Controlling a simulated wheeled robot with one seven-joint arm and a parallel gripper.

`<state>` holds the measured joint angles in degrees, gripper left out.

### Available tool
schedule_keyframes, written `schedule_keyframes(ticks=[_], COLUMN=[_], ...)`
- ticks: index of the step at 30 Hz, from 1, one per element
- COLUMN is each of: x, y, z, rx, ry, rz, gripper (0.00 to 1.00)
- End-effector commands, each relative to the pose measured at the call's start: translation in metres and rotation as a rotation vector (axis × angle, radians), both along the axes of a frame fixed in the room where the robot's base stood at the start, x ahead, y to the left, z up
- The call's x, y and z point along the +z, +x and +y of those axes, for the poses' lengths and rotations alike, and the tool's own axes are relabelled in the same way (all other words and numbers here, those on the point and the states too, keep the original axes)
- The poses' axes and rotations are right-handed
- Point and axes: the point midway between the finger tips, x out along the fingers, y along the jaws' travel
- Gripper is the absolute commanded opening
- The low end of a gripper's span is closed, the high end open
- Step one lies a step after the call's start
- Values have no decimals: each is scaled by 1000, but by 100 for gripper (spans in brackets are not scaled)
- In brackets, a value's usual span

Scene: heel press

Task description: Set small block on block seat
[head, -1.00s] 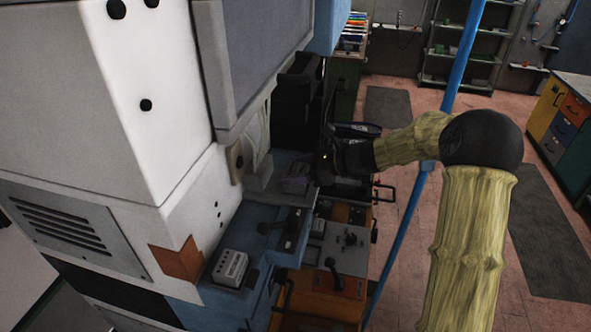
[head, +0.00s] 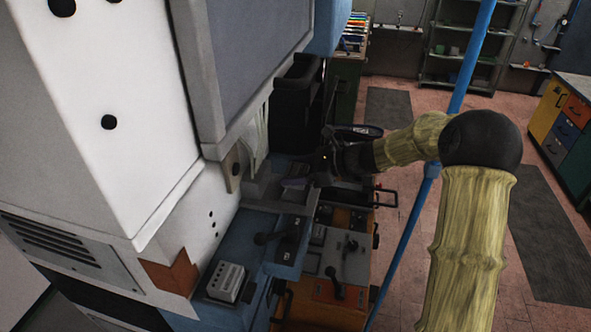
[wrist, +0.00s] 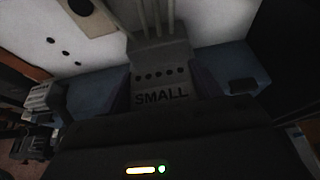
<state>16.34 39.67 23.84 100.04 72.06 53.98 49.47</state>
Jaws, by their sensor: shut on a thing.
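The small block (wrist: 162,75) is grey, marked SMALL, with a row of several dark holes; it fills the upper middle of the wrist view. My gripper (wrist: 160,88) is shut on it, with dark purplish fingers at its left and right sides. In the head view my gripper (head: 296,184) is beside the press, at the small grey ledge under the pale hanging strips. The block is hard to make out there. I cannot clearly tell the block seat apart, nor whether the block touches anything beneath it.
The white press body (head: 110,110) stands close on the left, with a grey panel overhanging the work spot. A blue shelf with a lever and a white button box (head: 227,282) lies in front. An orange control console (head: 340,270) with levers stands below. Open floor lies to the right.

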Motion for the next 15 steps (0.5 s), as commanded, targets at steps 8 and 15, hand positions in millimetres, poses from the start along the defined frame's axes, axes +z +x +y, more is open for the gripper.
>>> schedule_keyframes(ticks=[8, 15], x=[-25, -35], y=[0, 0], z=[1, 0], rx=[1, 0], ry=[2, 1], rz=[0, -1], gripper=[29, 29])
